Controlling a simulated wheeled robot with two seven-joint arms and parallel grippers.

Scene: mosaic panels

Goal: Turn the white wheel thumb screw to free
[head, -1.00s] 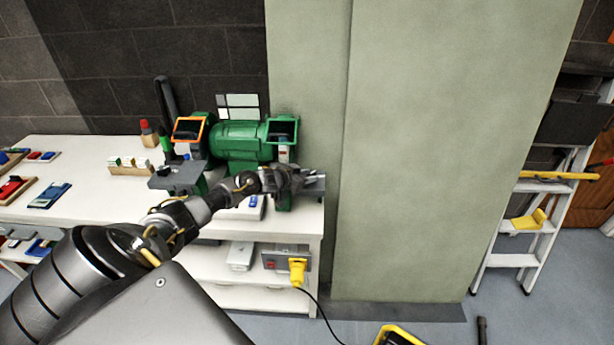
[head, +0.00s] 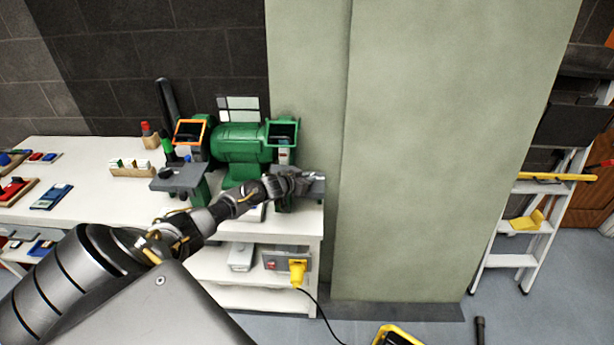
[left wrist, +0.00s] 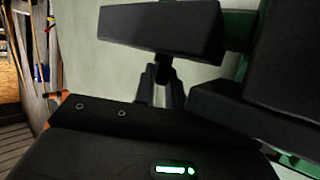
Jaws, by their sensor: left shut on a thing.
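A green bench grinder (head: 238,142) stands on the white workbench. Its right wheel (head: 284,156) looks pale under a green-framed shield, and a grey tool rest (head: 317,188) sits at that side. My left gripper (head: 304,184) is beside this rest. In the left wrist view, the gripper's two fingers (left wrist: 161,88) are closed around a small dark knob (left wrist: 163,73), which looks like the thumb screw, just under a dark block (left wrist: 160,28). The gripper hides the screw in the head view. Its turn position cannot be told. My right gripper is not in view.
The grinder's left tool rest (head: 180,178) and orange-framed shield (head: 190,132) are beyond my left forearm. A pale green wall column (head: 430,150) stands close right of the bench. A yellow plug (head: 297,270) and cable are below. A stepladder (head: 530,220) stands far right.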

